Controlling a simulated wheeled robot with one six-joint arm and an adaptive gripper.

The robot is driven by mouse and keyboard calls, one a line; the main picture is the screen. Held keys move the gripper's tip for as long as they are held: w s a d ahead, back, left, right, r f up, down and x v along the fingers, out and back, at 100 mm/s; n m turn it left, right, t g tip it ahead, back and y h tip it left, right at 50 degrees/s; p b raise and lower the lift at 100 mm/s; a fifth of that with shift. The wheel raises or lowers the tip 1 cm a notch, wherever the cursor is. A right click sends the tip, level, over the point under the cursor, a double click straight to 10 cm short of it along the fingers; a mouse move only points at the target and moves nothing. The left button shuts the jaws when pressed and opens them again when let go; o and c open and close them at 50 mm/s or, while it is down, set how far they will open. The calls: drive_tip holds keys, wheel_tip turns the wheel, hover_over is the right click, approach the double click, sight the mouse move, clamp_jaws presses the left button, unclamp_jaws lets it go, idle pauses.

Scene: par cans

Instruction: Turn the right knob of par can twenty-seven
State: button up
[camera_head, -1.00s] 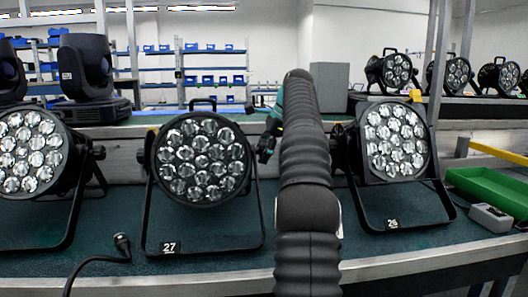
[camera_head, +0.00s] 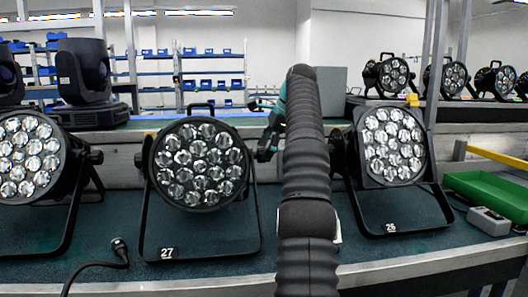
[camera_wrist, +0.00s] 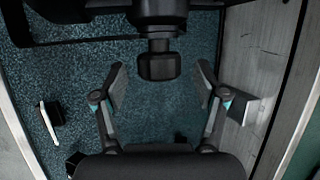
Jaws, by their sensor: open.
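Par can 27 (camera_head: 200,163) stands on the bench in the head view, a round black lamp with several clear lenses. Its number label (camera_head: 167,253) is on the lower front of its stand. My gripper (camera_head: 264,148) is at the lamp's right side, partly behind my own arm. In the wrist view a black knob (camera_wrist: 157,67) juts down from the lamp's dark body at the top. My gripper's fingers (camera_wrist: 159,74) are open, one on each side of the knob, with a gap on both sides.
Par can 26 (camera_head: 393,145) stands to the right, another par can (camera_head: 28,157) to the left. A black cable (camera_head: 100,264) lies at the front left. A green tray (camera_head: 490,196) and a grey box (camera_head: 489,221) are at the far right.

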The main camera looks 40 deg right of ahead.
drive_tip(key=s+d, duration=0.5)
drive_tip(key=s, duration=0.6)
drive_tip(key=shift+a+r, duration=0.1)
drive_tip(key=shift+a, duration=0.05)
idle(0.6)
